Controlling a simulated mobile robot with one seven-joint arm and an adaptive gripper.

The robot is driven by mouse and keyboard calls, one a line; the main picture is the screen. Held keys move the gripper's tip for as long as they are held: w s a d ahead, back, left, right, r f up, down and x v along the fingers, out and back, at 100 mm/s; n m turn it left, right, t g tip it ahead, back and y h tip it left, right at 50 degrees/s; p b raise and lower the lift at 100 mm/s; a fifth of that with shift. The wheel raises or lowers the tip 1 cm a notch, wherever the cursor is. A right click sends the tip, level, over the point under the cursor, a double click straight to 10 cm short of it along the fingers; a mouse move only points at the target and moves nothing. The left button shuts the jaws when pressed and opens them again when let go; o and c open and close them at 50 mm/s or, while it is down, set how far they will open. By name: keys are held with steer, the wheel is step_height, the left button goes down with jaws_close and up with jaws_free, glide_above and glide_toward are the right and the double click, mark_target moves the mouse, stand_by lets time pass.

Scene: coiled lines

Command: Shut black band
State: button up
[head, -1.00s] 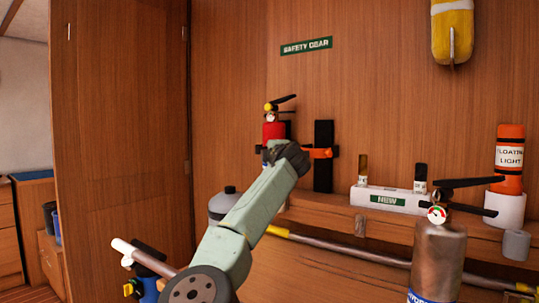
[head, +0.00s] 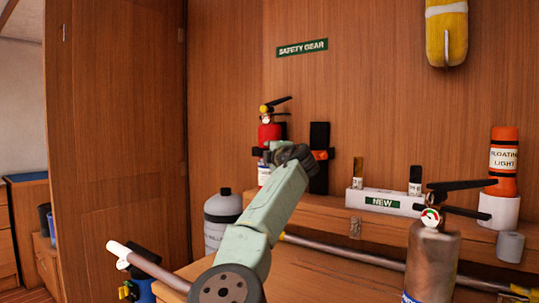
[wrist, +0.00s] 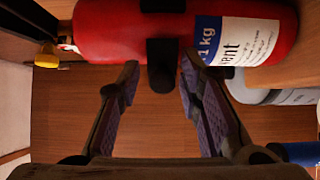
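The red extinguisher (head: 269,132) stands upright against the wooden wall in the head view. A black band (head: 257,151) shows at its left side, partly hidden by my arm. In the wrist view the red cylinder (wrist: 130,32) lies across the top. A short black piece of the band (wrist: 161,78) crosses its edge and juts past it, between my fingers. My gripper (wrist: 156,78) is open, one finger on each side of that piece, with gaps visible. My gripper (head: 290,153) hides the extinguisher's lower right in the head view. I cannot tell whether the band is fastened.
A black bracket (head: 319,176) with an orange band (head: 321,155) is right of the extinguisher. A grey bottle (head: 219,215) stands left of my arm. A white "NEW" box (head: 372,201), floating light (head: 504,165) and metal extinguisher (head: 431,262) are at right. A pole (head: 340,250) runs below the ledge.

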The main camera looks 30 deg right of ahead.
steer(key=shift+s, duration=0.15)
steer(key=s, duration=0.4)
steer(key=s+a, duration=0.1)
steer(key=s, duration=0.2)
steer(key=s+a, duration=0.1)
steer(key=s, duration=0.3)
steer(key=shift+s+a, duration=0.1)
steer(key=shift+s, duration=0.2)
steer(key=shift+f, duration=0.1)
steer(key=shift+c, duration=0.2)
